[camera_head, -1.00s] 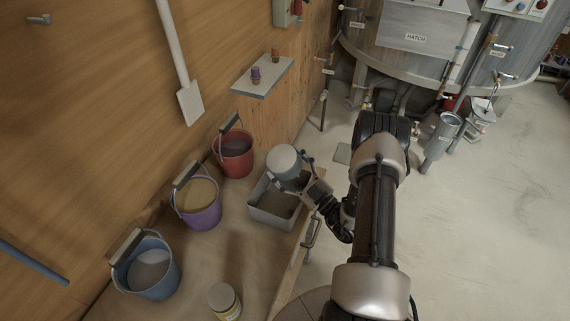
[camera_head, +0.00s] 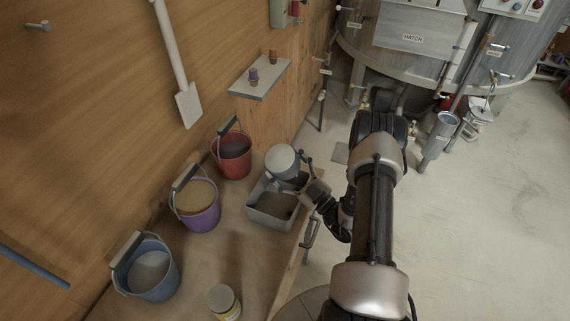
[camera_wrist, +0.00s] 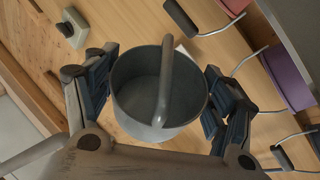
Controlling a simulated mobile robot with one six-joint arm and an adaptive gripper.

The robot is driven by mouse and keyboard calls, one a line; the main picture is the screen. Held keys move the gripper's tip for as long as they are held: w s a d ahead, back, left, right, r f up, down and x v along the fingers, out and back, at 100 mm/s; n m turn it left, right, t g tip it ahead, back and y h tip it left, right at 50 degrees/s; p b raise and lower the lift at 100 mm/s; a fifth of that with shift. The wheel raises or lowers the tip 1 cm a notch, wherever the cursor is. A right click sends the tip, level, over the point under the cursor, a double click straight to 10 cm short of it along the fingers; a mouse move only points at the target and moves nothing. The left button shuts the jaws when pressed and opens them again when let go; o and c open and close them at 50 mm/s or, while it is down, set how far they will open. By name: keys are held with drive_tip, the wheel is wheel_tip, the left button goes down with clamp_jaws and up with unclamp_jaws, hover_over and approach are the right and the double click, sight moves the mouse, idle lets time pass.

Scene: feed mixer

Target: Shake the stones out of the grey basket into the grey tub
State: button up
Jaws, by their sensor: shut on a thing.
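The grey basket (camera_head: 281,160) is held tilted over the back part of the rectangular grey tub (camera_head: 268,219). In the wrist view the basket (camera_wrist: 135,90) shows its round opening and a curved handle across it; its visible inside is plain grey and I make out no stones there. My gripper (camera_head: 304,172) is at the basket's right side. In the wrist view its two dark fingers (camera_wrist: 160,75) are on either side of the basket, shut on it. The tub stands on the bench with dark content inside, partly hidden by the basket and gripper.
Red (camera_head: 231,157), purple (camera_head: 195,208) and blue (camera_head: 150,272) buckets stand along the wooden wall, left of the tub. A jar (camera_head: 223,302) stands at the front of the bench. A small shelf (camera_head: 260,78) is behind. Open floor lies to the right.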

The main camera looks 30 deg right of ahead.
wheel_tip(320, 180, up, 3)
drive_tip(key=shift+f+p, duration=0.2)
drive_tip(key=shift+p, duration=0.35)
wheel_tip(320, 180, down, 3)
drive_tip(key=shift+f+b, duration=0.1)
drive_tip(key=shift+b, duration=0.95)
